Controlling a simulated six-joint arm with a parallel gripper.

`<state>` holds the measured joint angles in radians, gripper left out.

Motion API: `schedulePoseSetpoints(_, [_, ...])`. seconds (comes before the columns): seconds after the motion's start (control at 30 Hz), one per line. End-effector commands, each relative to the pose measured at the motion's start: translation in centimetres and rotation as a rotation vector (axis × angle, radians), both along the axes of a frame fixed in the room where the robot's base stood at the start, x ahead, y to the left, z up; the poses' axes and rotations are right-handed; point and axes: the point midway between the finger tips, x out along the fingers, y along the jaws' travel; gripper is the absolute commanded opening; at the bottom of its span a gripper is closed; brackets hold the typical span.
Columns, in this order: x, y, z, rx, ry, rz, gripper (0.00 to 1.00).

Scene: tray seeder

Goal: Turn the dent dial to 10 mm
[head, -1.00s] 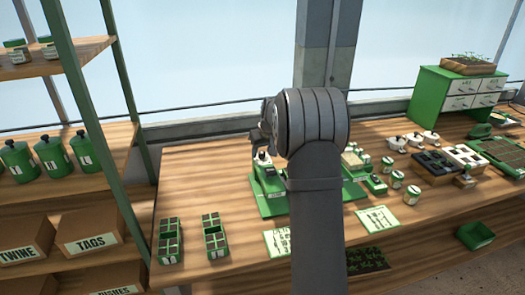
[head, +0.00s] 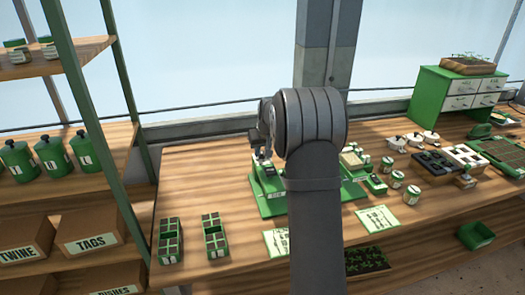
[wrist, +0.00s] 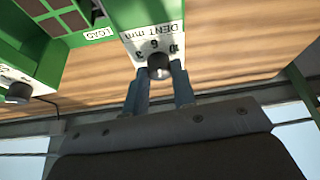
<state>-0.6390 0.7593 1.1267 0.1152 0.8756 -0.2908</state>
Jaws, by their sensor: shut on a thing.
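The dent dial (wrist: 158,66) is a dark round knob with a pale top in the wrist view, on a white plate (wrist: 152,38) marked "DENT mm" with 3, 6 and 10. My gripper (wrist: 160,82) has one finger on each side of the knob and is shut on it. I cannot make out where the dial's pointer stands. In the head view my gripper (head: 263,155) is low over the green seeder (head: 273,205), and my arm hides the dial and part of the machine.
Two green cell trays (head: 168,241) (head: 215,237) and printed cards (head: 378,219) lie on the bench. Jars and pots stand right of the machine.

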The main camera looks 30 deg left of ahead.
Motion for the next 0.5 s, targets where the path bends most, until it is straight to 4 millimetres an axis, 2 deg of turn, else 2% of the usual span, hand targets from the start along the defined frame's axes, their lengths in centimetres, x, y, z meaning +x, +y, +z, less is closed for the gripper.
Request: schedulePoseSetpoints(0.5, [-0.2, 0.33, 0.06, 0.0, -0.002, -0.451, 0.01])
